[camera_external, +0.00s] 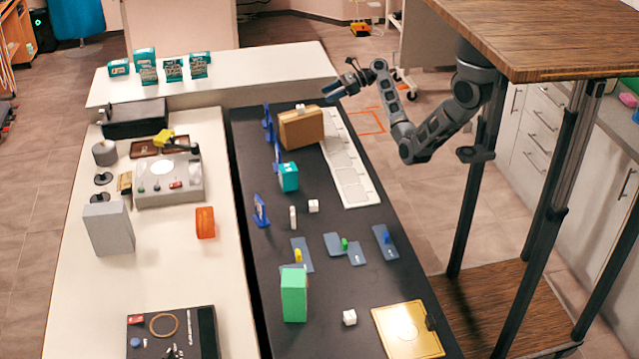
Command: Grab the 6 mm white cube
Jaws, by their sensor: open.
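I cannot read any size marking. My gripper (331,91) is open, in the air near the far end of the table, to the right of the brown box and apart from the white cubes.
The brown box (301,128), teal box (289,177) and green box (294,294) stand on the black table. Blue-grey plates (385,242) with small coloured pieces lie mid-table. A white panel (350,170) runs along the right edge; a gold plate (408,330) lies at the near right.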

